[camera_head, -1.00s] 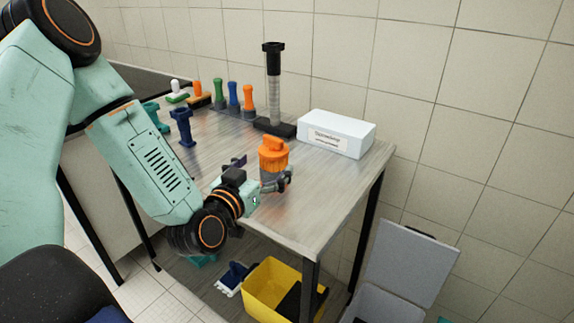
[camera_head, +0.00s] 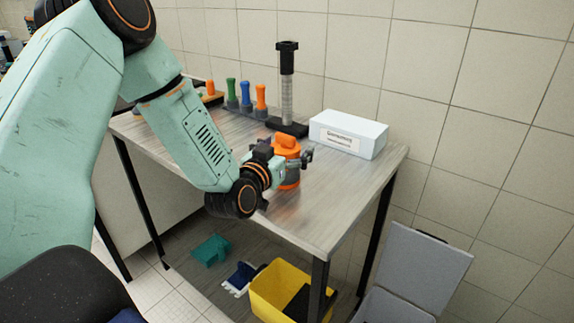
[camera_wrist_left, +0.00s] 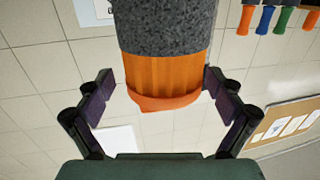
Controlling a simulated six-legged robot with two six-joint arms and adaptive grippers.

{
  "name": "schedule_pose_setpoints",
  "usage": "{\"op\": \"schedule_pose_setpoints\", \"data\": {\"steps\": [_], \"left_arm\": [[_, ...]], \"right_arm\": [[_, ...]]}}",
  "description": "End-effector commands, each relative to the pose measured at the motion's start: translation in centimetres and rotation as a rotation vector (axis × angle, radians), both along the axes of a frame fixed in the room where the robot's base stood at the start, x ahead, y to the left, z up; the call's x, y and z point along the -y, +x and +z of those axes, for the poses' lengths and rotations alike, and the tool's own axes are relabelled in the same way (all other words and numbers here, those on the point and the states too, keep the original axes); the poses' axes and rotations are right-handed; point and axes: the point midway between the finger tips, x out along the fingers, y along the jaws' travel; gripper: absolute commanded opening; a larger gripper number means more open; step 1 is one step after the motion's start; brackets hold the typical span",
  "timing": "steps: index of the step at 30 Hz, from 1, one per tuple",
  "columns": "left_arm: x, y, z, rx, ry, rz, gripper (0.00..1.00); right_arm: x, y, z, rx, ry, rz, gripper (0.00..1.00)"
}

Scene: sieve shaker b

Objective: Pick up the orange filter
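The orange filter (camera_head: 288,145) stands upright near the middle of the grey table, with an orange cap and a knob on top. In the left wrist view the orange filter (camera_wrist_left: 165,75) appears inverted, with a speckled grey section and a ribbed orange band. My left gripper (camera_head: 285,160) reaches it from the left, at its upper part. In the left wrist view the left gripper (camera_wrist_left: 160,82) is open, with the filter between its fingers. The left finger is clear of the filter; whether the right one touches, I cannot tell. My right gripper is not in view.
A white box (camera_head: 348,133) and a black stand with a clear tube (camera_head: 287,95) are behind the filter. Several coloured-handled tools (camera_head: 246,94) stand at the back left. A yellow bin (camera_head: 280,283) and a grey open case (camera_head: 418,262) are below. The table's front right is clear.

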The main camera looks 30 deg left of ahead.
Motion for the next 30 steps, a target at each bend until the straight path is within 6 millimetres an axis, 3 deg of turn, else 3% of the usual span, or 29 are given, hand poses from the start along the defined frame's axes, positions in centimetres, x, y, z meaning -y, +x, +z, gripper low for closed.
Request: {"op": "schedule_pose_setpoints", "data": {"steps": [26,30], "left_arm": [[-0.05,-0.06,-0.04,-0.001,0.0,0.001,0.19],[-0.06,-0.02,0.07,0.002,0.0,0.001,0.18]], "right_arm": [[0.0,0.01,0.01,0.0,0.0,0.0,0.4],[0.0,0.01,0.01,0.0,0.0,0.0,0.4]]}}
